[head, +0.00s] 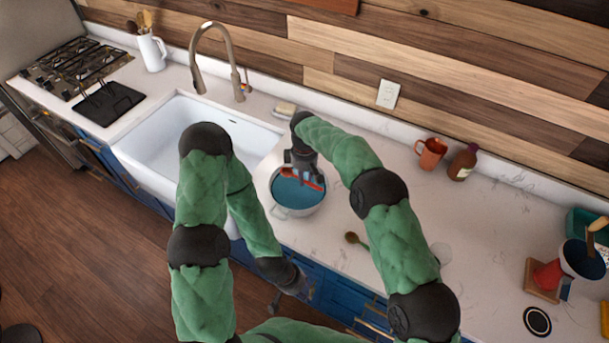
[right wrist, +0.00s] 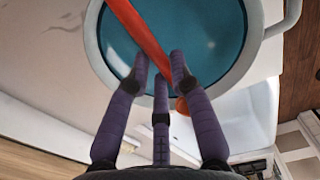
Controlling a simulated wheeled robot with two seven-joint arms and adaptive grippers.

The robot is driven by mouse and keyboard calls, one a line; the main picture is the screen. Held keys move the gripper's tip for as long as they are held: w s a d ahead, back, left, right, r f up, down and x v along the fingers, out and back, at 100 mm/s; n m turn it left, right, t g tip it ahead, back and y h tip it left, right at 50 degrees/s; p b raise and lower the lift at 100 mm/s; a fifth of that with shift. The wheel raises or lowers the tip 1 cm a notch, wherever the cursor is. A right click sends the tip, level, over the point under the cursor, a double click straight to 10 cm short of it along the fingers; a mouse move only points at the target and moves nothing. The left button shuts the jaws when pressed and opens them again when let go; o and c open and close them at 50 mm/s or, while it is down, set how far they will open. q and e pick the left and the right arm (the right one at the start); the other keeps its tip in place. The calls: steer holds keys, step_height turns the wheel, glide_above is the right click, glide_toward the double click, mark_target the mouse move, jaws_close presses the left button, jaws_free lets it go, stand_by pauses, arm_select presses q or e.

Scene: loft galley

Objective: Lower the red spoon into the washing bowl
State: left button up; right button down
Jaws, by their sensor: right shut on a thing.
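The washing bowl (head: 276,207) is a pale, round, handled bowl of blue water on the counter, right of the sink. It also fills the top of the right wrist view (right wrist: 268,62). My right gripper (head: 303,170) is above the bowl, fingers pointing down. In the right wrist view its fingertips (right wrist: 158,72) are closed around the red spoon (right wrist: 142,28). The spoon lies across the view over the blue water; in the head view the red spoon (head: 317,184) shows beside the fingers. Whether it touches the water I cannot tell. My left gripper (head: 291,296) hangs low before the cabinets, its fingers apart and empty.
The white sink (head: 150,180) and tap (head: 238,82) are to the left. A soap dish (head: 284,108) stands behind the bowl. An orange mug (head: 430,153) and brown bottle (head: 462,164) stand at the back right.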

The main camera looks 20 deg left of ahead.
steer(key=shift+f+b, duration=1.45)
steer(key=shift+f, duration=1.2)
steer(key=c, duration=1)
jaws_free()
steer(key=shift+r, duration=0.1)
